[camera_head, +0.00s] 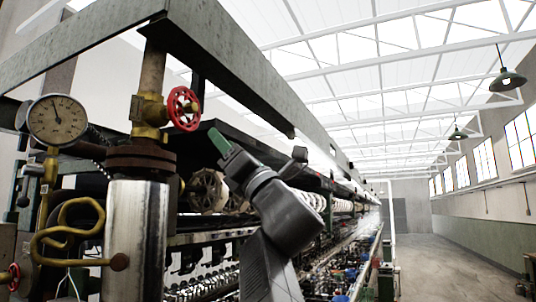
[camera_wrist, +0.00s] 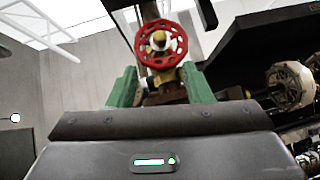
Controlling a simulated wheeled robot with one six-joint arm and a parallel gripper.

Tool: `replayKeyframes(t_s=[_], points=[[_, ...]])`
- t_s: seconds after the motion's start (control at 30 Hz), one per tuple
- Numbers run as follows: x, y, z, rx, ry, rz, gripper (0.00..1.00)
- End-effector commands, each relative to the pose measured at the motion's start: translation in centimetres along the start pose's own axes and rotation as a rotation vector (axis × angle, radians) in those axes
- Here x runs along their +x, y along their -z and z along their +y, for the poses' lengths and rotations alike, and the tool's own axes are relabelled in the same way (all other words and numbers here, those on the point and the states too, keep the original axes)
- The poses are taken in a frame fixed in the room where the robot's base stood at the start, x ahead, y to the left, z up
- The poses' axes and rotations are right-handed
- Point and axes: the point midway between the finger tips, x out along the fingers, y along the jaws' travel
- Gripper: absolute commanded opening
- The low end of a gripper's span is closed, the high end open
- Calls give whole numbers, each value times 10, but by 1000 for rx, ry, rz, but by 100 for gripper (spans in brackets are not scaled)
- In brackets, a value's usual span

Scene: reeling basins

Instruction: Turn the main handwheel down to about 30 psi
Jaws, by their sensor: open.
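The red main handwheel (camera_head: 183,108) sits on a brass valve (camera_head: 149,110) on the upright pipe at the left of the head view. In the wrist view the handwheel (camera_wrist: 162,44) faces me, upper middle, with a yellow and white hub. The round pressure gauge (camera_head: 57,120) is left of the valve; its needle points up and slightly left, and its numbers are too small to read. My gripper (camera_head: 219,141) is below and right of the handwheel, apart from it. In the wrist view its green fingers (camera_wrist: 160,84) are spread, with nothing held between them.
A second red handwheel (camera_head: 13,277) shows at the lower left edge. A steel cylinder (camera_head: 136,240) and curled brass tubing (camera_head: 68,232) stand below the valve. A grey beam (camera_head: 225,60) runs overhead. Reeling machinery (camera_head: 340,265) extends behind my arm; the aisle floor (camera_head: 455,265) is clear.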

Motion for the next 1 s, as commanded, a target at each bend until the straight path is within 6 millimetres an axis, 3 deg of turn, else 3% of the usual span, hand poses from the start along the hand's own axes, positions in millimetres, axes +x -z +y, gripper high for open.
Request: replayKeyframes(t_s=[0.17,0.6,0.8,1.0], points=[[19,-2,0,-1,0,-1,45],[109,-2,0,0,-1,1,45],[131,-1,0,-2,0,0,45],[138,0,0,-2,0,0,45]])
